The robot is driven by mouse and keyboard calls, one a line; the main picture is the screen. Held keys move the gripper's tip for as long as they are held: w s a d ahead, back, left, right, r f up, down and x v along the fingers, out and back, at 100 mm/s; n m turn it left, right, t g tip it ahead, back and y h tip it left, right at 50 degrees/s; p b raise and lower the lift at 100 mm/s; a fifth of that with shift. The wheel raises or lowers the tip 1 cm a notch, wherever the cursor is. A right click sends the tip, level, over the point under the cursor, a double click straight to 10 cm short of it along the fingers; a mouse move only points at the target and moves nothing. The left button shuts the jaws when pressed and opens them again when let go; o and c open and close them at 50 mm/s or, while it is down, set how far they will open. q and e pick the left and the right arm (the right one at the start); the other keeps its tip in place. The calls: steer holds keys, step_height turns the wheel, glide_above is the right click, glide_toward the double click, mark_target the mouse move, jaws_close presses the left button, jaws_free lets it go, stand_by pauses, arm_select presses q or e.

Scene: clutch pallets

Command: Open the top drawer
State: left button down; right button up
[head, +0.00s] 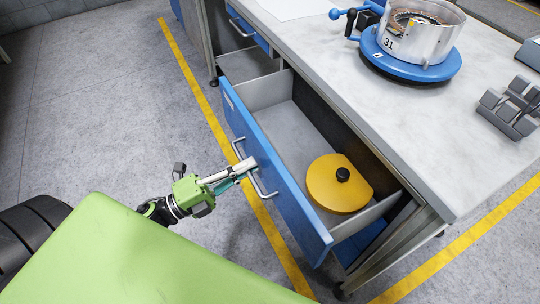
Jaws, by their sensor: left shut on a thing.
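The top drawer (283,198) of the workbench has a blue front and stands pulled out, with its grey inside in view. Its metal bar handle (262,187) is on the front face. My left gripper (244,168) is shut on the handle, reaching it from the left. A yellow round part (335,190) with a black knob lies in the right half of the drawer. My right gripper is not in view.
The workbench top (350,88) carries a round metal housing on a blue base (413,65) and a grey fixture (512,105). Another drawer (250,35) stands partly open farther back.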

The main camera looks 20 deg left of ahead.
arm_select(q)
steer(key=r+v, duration=0.1)
steer(key=v, duration=0.7)
steer(key=shift+s+a+r, duration=0.25)
steer(key=shift+s+a, duration=0.05)
steer(key=shift+s, duration=0.05)
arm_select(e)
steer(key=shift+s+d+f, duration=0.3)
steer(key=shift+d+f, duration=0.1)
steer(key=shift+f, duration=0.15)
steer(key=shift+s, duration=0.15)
arm_select(q)
steer(key=c, duration=2.2)
jaws_free()
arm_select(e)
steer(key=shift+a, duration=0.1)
arm_select(q)
steer(key=v, duration=1.2)
